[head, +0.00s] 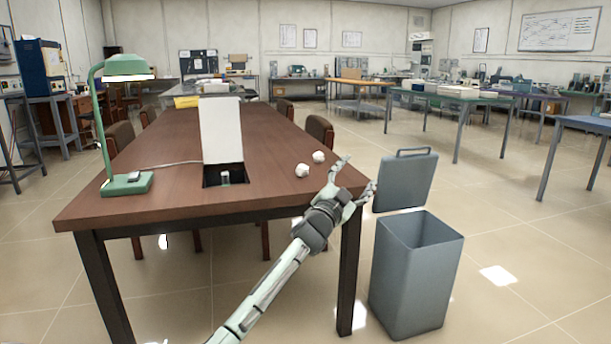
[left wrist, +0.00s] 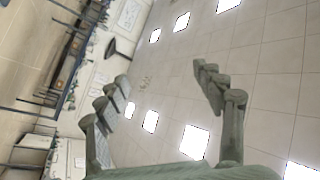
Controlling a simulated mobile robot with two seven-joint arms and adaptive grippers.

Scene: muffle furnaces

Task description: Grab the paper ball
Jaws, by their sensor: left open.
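Two white crumpled paper balls lie near the right edge of the brown wooden table (head: 150,200). One paper ball (head: 302,170) is nearer and the other paper ball (head: 319,156) is a little behind it to the right. My left gripper (head: 358,172) is open at the table's right edge, to the right of the balls and apart from them. In the left wrist view my left gripper (left wrist: 165,95) shows its fingers spread with nothing between them. No ball shows in that view. My right gripper is not in view.
A green lamp (head: 127,182) and a white panel (head: 221,130) stand on the table. Brown chairs flank it. The table surface around the balls is clear.

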